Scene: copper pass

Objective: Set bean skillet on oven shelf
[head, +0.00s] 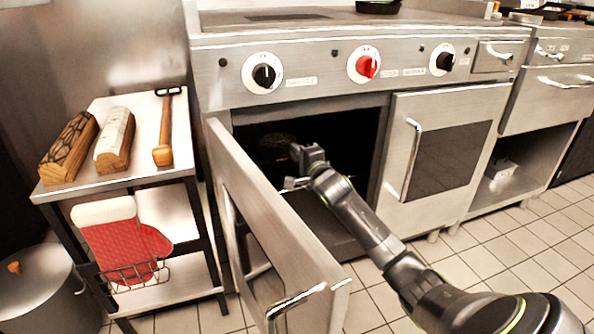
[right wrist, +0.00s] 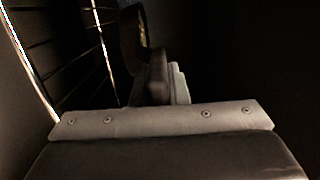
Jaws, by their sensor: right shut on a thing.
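The oven (head: 240,128) stands with its left door (head: 285,245) swung open and a dark interior. My right arm reaches into the opening, and its gripper (head: 290,172) is mostly lost in shadow. A dark round skillet (head: 277,141) shows dimly inside the oven, just beyond the gripper. In the right wrist view my right gripper (right wrist: 160,98) is shut on the dark handle (right wrist: 157,70) of the skillet, whose pan edge is ahead. Shelf rails or wires (right wrist: 80,45) run at the left there. I cannot tell whether the pan touches a shelf. My left gripper is out of view.
The open door stands left of my forearm. A closed door with a handle (head: 411,160) is to the right. A side table (head: 150,179) with wooden blocks and a red oven mitt (head: 115,245) stands left. A black pan (head: 378,6) sits on the stove top.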

